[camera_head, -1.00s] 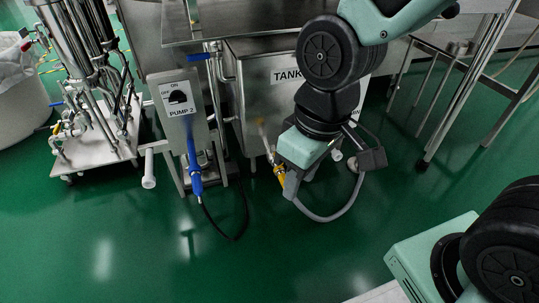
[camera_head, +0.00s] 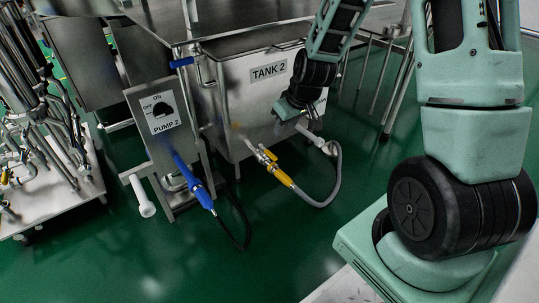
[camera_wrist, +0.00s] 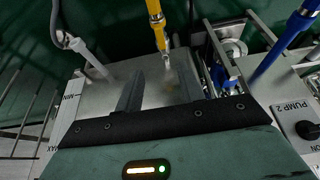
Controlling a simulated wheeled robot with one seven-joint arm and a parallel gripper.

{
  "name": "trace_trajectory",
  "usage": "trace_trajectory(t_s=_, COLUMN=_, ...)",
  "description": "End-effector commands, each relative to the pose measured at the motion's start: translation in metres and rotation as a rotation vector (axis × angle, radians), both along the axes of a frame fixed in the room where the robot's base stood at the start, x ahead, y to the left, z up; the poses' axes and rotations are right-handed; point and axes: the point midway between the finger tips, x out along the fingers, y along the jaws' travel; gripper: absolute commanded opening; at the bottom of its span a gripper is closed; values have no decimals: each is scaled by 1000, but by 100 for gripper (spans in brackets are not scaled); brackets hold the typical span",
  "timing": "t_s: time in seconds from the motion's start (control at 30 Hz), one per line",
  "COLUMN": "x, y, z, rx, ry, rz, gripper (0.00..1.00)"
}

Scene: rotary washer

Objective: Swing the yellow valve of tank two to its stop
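Tank two (camera_head: 232,88) is a steel box with a "TANK 2" label. A yellow part (camera_wrist: 156,25) lies beyond the fingertips. I cannot tell the valve handle's exact angle.
The pump 2 box (camera_head: 155,112) with a blue hose grip (camera_head: 194,182) stands left of the tank. A piped steel cart (camera_head: 45,185) is at far left. A grey hose (camera_head: 325,195) loops right of the valve. Green floor is free in front.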

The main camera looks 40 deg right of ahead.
Motion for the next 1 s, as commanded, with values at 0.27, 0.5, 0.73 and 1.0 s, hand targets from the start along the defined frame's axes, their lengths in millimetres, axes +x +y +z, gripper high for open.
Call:
trace_trajectory(t_s=0.27, x=22, y=2, z=-63, rx=2, ry=3, rz=2, gripper=38)
trace_trajectory(t_s=0.5, x=41, y=3, z=-107, rx=1, ry=2, rz=2, gripper=38)
trace_trajectory(t_s=0.73, x=53, y=3, z=-132, rx=1, ry=1, rz=0, gripper=38)
trace_trajectory(t_s=1.0, x=57, y=3, z=-138, rx=0, ry=2, rz=1, gripper=38)
